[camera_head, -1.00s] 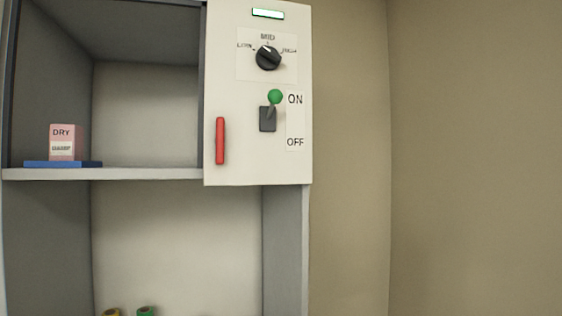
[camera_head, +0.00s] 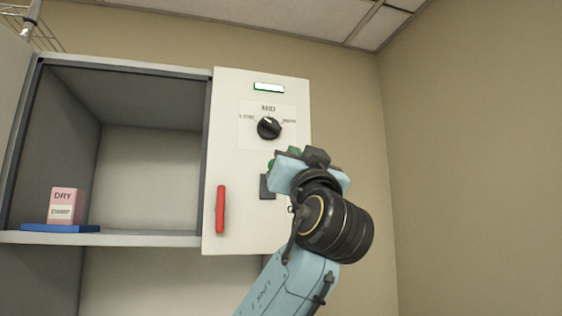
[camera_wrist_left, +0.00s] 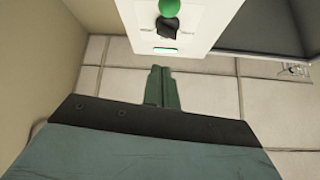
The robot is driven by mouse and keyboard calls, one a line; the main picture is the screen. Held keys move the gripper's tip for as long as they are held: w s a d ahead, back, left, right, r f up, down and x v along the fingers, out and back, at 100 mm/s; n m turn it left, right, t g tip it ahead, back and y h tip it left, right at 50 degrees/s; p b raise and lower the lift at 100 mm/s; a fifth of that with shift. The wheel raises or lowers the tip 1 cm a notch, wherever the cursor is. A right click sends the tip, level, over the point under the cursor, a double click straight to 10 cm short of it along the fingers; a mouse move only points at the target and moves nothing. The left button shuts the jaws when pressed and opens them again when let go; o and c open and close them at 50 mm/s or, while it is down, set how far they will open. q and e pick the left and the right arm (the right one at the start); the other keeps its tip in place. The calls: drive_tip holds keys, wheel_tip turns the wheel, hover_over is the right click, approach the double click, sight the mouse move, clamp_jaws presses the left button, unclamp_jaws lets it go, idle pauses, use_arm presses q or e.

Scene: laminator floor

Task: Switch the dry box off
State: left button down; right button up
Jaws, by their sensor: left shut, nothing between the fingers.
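The dry box's white control panel (camera_head: 230,140) carries a dark switch plate (camera_head: 267,187) and a lever with a green ball knob (camera_head: 271,164). The knob sits above the plate, at the ON end, and is mostly hidden behind my gripper. It also shows at the top of the left wrist view (camera_wrist_left: 171,6). A lit display (camera_head: 269,87) is at the panel top. My left gripper (camera_head: 296,151) is in front of the panel by the knob; contact cannot be told. Its fingers (camera_wrist_left: 161,88) are shut and empty in the wrist view. My right gripper is out of view.
A black dial (camera_head: 268,127) is above the lever and a red handle (camera_head: 220,209) left of it. The open compartment holds a pink DRY box (camera_head: 66,206) on a blue tray (camera_head: 60,228). A bare wall (camera_head: 460,180) stands at the right.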

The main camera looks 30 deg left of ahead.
use_arm(q)
drive_tip(key=shift+w, duration=0.1)
drive_tip(key=p+x, duration=0.5)
drive_tip(key=x, duration=0.5)
drive_tip(key=f, duration=0.2)
drive_tip(key=a+f, duration=0.1)
drive_tip(key=f, duration=0.1)
drive_tip(key=shift+w+a, duration=0.15)
drive_tip(key=shift+a, duration=0.1)
drive_tip(key=shift+f, duration=0.1)
